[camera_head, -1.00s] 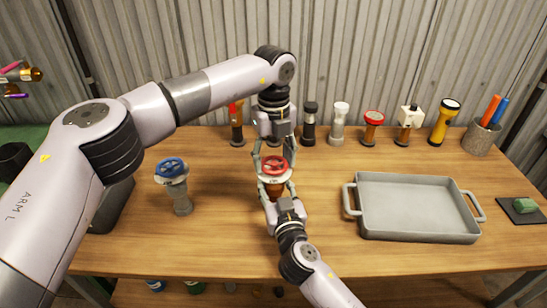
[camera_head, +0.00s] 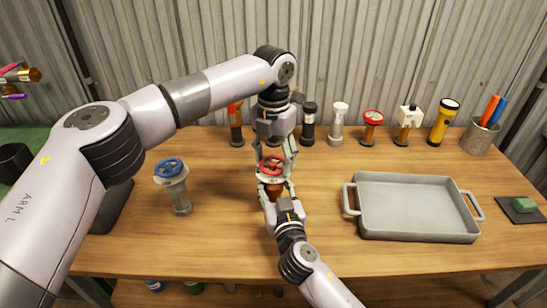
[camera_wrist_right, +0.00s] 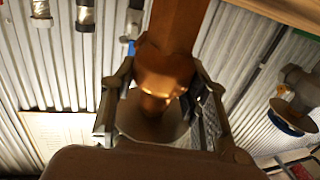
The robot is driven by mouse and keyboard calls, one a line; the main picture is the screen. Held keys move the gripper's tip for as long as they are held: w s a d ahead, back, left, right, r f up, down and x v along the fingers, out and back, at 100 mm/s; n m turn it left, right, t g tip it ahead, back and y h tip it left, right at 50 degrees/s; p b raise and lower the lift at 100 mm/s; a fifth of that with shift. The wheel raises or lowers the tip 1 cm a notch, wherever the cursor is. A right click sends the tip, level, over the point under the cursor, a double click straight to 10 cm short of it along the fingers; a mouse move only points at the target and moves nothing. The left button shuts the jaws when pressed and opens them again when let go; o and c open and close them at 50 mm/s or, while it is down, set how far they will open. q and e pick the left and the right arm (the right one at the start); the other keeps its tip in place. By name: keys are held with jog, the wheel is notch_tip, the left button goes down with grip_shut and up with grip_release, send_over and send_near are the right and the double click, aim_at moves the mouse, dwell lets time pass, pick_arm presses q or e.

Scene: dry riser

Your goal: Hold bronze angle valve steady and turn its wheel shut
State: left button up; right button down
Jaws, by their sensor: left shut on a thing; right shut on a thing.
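The bronze angle valve (camera_head: 273,188) stands upright at mid-table with its red wheel (camera_head: 271,165) on top. My left gripper (camera_head: 273,160) reaches down from above and is shut on the wheel's rim. My right gripper (camera_head: 275,194) comes from the front and is shut on the bronze body below the wheel. In the right wrist view the bronze body (camera_wrist_right: 168,70) runs between the fingers of my right gripper (camera_wrist_right: 160,110). The fingers hide parts of the valve and wheel.
A grey valve with a blue wheel (camera_head: 171,170) stands to the left. Several torch-like fittings (camera_head: 372,128) line the back, and a cup of markers (camera_head: 479,138) stands back right.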

pick_arm(q)
jog(key=m, duration=0.5)
jog(key=shift+s+m, duration=0.1)
jog(key=shift+m, duration=0.2)
jog(key=m, duration=1.3)
jog(key=shift+a+m, duration=0.1)
jog(key=shift+m, duration=0.2)
jog(key=o, duration=1.1)
jog(key=shift+o, duration=0.2)
